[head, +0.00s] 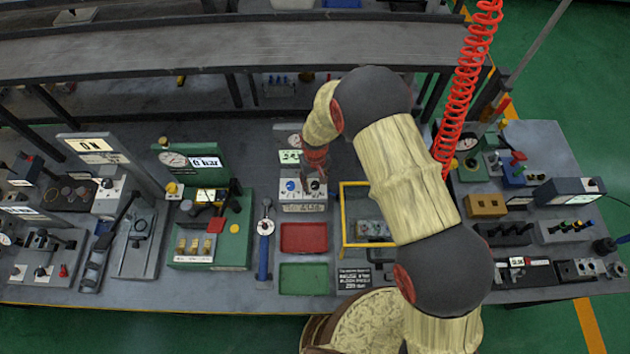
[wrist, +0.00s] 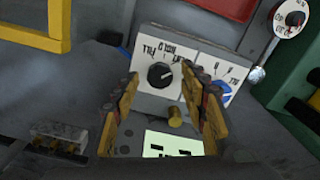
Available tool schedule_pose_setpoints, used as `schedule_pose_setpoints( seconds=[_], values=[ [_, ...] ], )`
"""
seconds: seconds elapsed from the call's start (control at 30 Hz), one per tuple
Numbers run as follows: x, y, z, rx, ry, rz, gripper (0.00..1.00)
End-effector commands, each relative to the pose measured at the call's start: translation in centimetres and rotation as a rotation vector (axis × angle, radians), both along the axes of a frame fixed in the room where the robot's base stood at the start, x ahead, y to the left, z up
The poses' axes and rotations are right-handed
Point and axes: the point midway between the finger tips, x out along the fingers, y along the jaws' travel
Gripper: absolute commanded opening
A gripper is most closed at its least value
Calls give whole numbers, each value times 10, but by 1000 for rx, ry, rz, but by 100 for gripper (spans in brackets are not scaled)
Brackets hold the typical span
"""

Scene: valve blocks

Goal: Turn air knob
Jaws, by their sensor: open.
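A small control block (head: 303,190) stands on the bench with two knobs on white plates. In the wrist view its black knob (wrist: 161,75) has a white pointer line and small lettering around it. The blue knob (wrist: 222,88) is on the plate to its right. The lettering does not clearly show which is the air knob. My gripper (wrist: 160,72) is open, its yellow-and-dark fingers appearing on either side of the black knob. I cannot tell whether they touch it. In the head view my gripper (head: 314,172) is over the block, partly hiding it.
A brass-coloured peg (wrist: 175,117) and a lit display (wrist: 173,145) lie between the fingers. A red tray (head: 304,225), a green tray (head: 303,264) and a yellow frame (head: 343,215) are close by. A green gauge station (head: 240,235) stands to the left.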

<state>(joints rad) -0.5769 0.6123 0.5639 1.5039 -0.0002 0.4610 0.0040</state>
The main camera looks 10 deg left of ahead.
Motion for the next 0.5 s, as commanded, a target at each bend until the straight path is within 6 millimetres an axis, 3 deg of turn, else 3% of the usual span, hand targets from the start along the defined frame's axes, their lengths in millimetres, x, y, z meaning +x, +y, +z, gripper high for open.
schedule_pose_setpoints(
  seconds=[0.17, 0.5],
  values=[
    [0, 0, 0, 0, 0, 0, 43],
    [0, 0, 0, 0, 0, 0, 23]
  ],
)
